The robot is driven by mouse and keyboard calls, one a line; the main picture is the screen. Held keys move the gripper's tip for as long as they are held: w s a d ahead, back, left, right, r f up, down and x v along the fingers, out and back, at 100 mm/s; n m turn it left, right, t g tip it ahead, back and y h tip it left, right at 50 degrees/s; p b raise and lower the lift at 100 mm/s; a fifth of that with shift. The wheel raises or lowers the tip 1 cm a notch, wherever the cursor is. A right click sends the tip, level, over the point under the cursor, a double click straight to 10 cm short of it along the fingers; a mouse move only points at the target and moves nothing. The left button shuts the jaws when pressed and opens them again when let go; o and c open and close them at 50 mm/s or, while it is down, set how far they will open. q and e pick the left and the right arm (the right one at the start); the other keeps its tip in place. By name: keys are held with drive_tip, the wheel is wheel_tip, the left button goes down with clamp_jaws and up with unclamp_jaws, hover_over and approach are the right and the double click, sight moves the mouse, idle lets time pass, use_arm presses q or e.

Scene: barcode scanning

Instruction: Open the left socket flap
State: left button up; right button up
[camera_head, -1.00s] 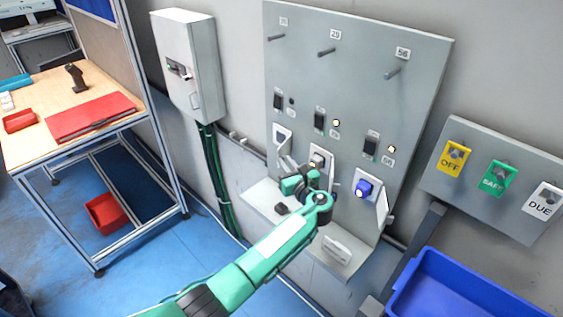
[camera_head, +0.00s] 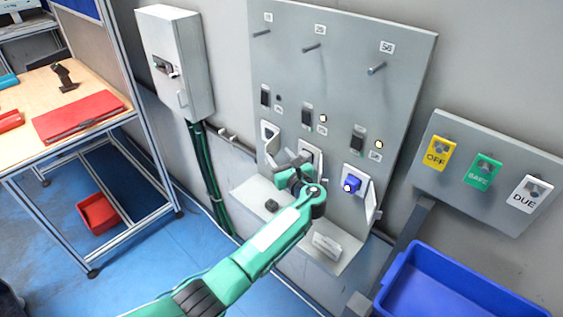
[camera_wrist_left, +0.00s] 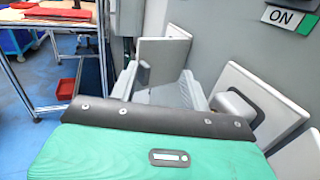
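The grey socket panel (camera_head: 345,95) has three sockets in a row. The left socket (camera_head: 269,133) is a white unit whose flap looks swung partly out, but its exact angle is hard to tell. In the left wrist view a pale flap plate (camera_wrist_left: 165,58) stands out from the panel, just beyond my gripper. My left gripper (camera_head: 287,160) is in front of and slightly below the left and middle sockets. Its grey fingers (camera_wrist_left: 163,94) are spread with nothing between them. Contact with the flap cannot be seen. My right gripper is not in view.
The right socket holds a blue plug (camera_head: 352,185), its flap (camera_head: 372,203) hanging open. A ledge (camera_head: 338,257) lies below. A grey cabinet (camera_head: 176,60), a workbench with a red folder (camera_head: 78,117), a tag board (camera_head: 480,175) and a blue bin (camera_head: 455,290) surround the panel.

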use_arm(q)
drive_tip(key=shift+o, duration=1)
drive_tip(key=shift+w+d+r, duration=0.15)
drive_tip(key=shift+w+r, duration=0.05)
drive_tip(key=shift+w, duration=0.15)
drive_tip(key=shift+s+d+r, duration=0.1)
drive_tip(key=shift+s+d, duration=0.1)
drive_tip(key=shift+s, duration=0.1)
drive_tip(key=shift+c, duration=1)
drive_tip(key=shift+t, duration=0.3)
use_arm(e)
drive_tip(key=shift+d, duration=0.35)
